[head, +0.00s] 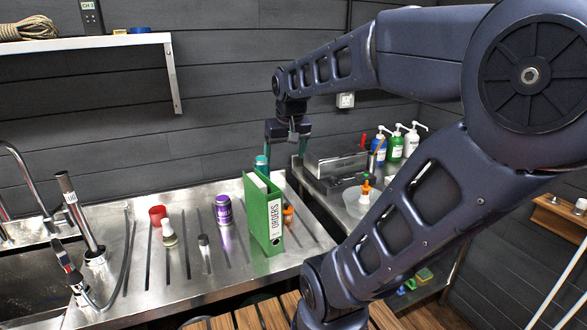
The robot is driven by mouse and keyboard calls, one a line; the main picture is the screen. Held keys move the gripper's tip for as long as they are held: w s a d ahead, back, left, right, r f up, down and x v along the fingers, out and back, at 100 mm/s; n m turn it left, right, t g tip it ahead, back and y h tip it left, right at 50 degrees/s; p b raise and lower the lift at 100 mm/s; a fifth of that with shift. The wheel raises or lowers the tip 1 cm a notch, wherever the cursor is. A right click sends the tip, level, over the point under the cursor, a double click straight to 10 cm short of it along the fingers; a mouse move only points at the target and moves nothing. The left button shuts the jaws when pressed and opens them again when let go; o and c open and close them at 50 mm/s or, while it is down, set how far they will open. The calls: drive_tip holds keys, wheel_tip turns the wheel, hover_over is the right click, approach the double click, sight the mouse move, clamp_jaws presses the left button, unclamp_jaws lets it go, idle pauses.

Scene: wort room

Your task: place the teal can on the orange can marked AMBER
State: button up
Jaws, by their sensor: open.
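A teal object (262,162), probably the teal can, shows only its top above the back of a green binder (264,215); the binder hides the rest. My gripper (285,149) is open above the back right part of the steel drainboard, its fingers pointing down. Its left finger is close to the teal top; I cannot tell whether they touch. An orange object (288,214), possibly the orange can, shows just right of the binder and is partly hidden by it. No AMBER marking is readable.
The binder, marked ORDERS, stands upright on the drainboard (190,262). A purple can (223,210), a red cup (157,215) and small bottles stand to its left. Taps rise at the far left. Pump bottles (395,147) and a grey device (340,172) stand on the right counter.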

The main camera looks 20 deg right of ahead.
drive_tip(key=s+f, duration=0.2)
drive_tip(key=s, duration=0.4)
drive_tip(key=shift+t, duration=0.4)
